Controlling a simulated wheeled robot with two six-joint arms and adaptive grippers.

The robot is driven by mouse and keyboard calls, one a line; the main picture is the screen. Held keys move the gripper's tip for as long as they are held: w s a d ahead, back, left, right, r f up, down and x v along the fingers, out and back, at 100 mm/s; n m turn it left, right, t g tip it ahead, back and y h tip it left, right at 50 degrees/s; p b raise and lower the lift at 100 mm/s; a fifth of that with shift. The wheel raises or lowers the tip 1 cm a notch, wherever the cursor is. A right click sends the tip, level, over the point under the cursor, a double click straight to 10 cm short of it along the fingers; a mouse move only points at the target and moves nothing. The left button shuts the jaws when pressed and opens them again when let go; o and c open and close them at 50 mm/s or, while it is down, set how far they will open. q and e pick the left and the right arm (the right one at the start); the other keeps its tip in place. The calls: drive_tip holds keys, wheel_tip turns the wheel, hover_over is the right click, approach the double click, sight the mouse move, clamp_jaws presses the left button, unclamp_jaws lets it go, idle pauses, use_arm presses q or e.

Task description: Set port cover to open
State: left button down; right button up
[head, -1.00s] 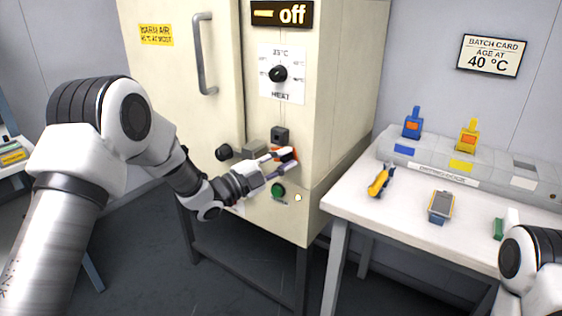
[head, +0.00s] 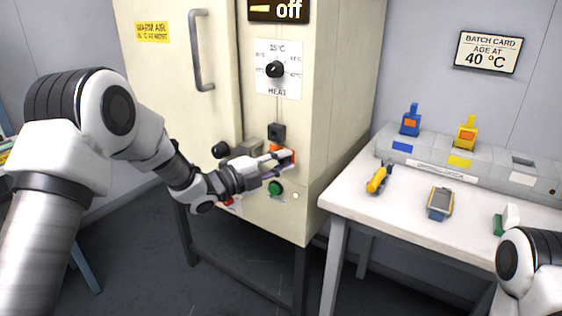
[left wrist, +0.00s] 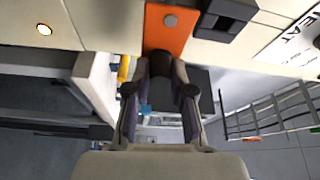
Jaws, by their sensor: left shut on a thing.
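The port cover appears to be the small orange plate (head: 286,151) on the front of the cream cabinet, below a black square block (head: 278,132). In the left wrist view it is an orange plate (left wrist: 163,30) with a grey round stud at one end and a dark knob (left wrist: 161,64) at the other. My left gripper (head: 284,158) reaches it from the left. Its fingers (left wrist: 161,80) are shut on the dark knob. The fingers hide part of the cover, and I cannot tell whether the port behind is uncovered. My right gripper is out of view.
The cabinet holds a heat dial (head: 275,69), an "off" display (head: 278,10), a black knob (head: 220,150), a green button (head: 275,188) and a door handle (head: 199,50). On the right, a white table (head: 400,204) carries a grey dock (head: 430,164) and several small items.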

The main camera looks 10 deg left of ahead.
use_arm(q)
drive_tip(key=c, duration=1)
unclamp_jaws()
drive_tip(key=shift+w, duration=0.1)
drive_tip(key=shift+w+f, duration=0.1)
drive_tip(key=shift+w, duration=0.05)
drive_tip(key=v, duration=1.2)
